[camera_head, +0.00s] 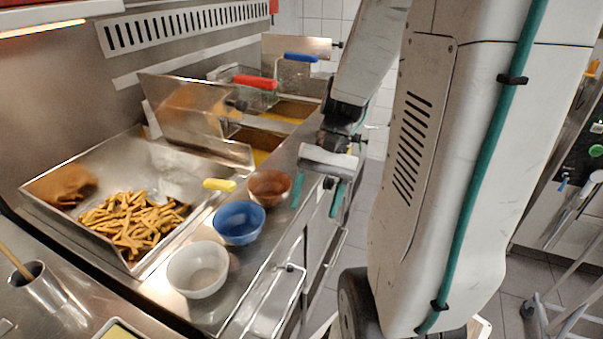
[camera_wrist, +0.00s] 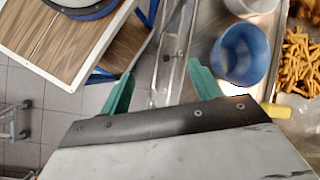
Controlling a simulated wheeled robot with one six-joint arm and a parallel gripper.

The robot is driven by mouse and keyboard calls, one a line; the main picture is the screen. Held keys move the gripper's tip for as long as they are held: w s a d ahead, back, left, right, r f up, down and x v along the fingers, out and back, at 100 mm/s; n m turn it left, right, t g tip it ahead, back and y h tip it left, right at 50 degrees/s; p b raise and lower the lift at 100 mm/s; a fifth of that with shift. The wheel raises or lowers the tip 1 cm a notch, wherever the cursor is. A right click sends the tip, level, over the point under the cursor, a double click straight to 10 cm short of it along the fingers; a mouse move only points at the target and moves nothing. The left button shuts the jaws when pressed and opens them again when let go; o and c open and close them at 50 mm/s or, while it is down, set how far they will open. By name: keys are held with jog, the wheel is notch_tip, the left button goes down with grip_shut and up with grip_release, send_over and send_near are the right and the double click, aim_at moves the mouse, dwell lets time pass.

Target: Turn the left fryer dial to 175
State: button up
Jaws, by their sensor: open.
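My gripper (camera_head: 318,194) hangs in front of the counter's front edge, with its two green fingers apart and nothing between them. In the wrist view my gripper (camera_wrist: 158,90) points down past the counter edge and a metal rail. The fryer (camera_head: 262,140) is behind and left of my gripper, with two oil wells and baskets with a red handle (camera_head: 256,81) and a blue handle (camera_head: 300,57). The left fryer dial cannot be made out in either view; the fryer's front face is seen too steeply and is partly behind my arm.
A white bowl (camera_head: 198,270), a blue bowl (camera_head: 239,222) and a brown bowl (camera_head: 269,187) stand along the counter edge beside a tray of fries (camera_head: 130,222). Metal rails (camera_head: 290,268) stick out from the front. A wooden-topped cart (camera_wrist: 60,40) shows in the wrist view.

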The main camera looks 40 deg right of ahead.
jog(key=w+d+f+m+t+y, duration=0.3)
jog(key=d+f+m+y, duration=0.1)
jog(key=d+f+y, duration=0.15)
jog(key=m+t+h, duration=0.5)
jog(key=m+t, duration=0.2)
jog(key=t, duration=0.9)
send_near(335, 185)
jog(key=w, duration=0.3)
jog(key=x, duration=0.7)
jog(key=shift+a+f, duration=0.2)
jog(key=shift+f, duration=0.1)
jog(key=c, duration=1)
